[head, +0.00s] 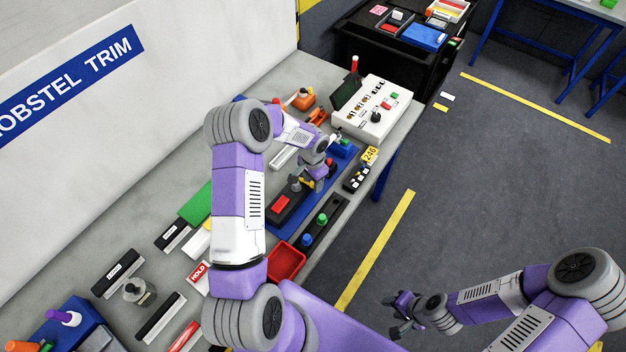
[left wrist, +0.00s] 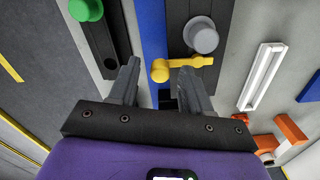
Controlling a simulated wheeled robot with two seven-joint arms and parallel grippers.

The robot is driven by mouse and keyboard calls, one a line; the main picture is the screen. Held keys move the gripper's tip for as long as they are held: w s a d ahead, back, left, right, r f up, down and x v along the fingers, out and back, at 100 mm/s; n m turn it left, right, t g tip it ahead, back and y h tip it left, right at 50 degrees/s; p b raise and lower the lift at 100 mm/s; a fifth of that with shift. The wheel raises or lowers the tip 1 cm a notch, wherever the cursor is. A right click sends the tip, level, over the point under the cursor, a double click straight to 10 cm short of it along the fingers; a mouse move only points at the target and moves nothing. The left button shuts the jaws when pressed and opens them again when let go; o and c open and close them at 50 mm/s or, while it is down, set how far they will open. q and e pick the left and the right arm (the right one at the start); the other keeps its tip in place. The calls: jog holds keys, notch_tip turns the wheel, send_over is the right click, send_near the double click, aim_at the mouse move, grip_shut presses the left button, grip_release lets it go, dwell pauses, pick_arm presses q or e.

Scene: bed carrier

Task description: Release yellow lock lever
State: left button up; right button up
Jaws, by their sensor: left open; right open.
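The yellow lock lever (left wrist: 185,63) shows in the left wrist view as a short arm with a round end. It lies beside a grey knob (left wrist: 201,36) on a dark block. My left gripper (left wrist: 158,80) is open there, with the lever's round end between its fingertips; I cannot tell whether either finger touches it. In the head view my left gripper (head: 312,184) is low over the blue-based fixture (head: 333,191) and hides most of the lever. My right gripper (head: 403,314) is open and empty, away from the bench over the floor side.
A black strip with green and blue knobs (head: 322,219) lies along the bench's front edge. A red tray (head: 286,263) and a white control box (head: 371,108) stand either side of the fixture. An orange part (left wrist: 291,130) is near my left gripper.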

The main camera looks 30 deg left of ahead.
pick_arm(q)
notch_tip(320, 180, up, 8)
jog(key=shift+f, duration=0.2)
dwell(0.7)
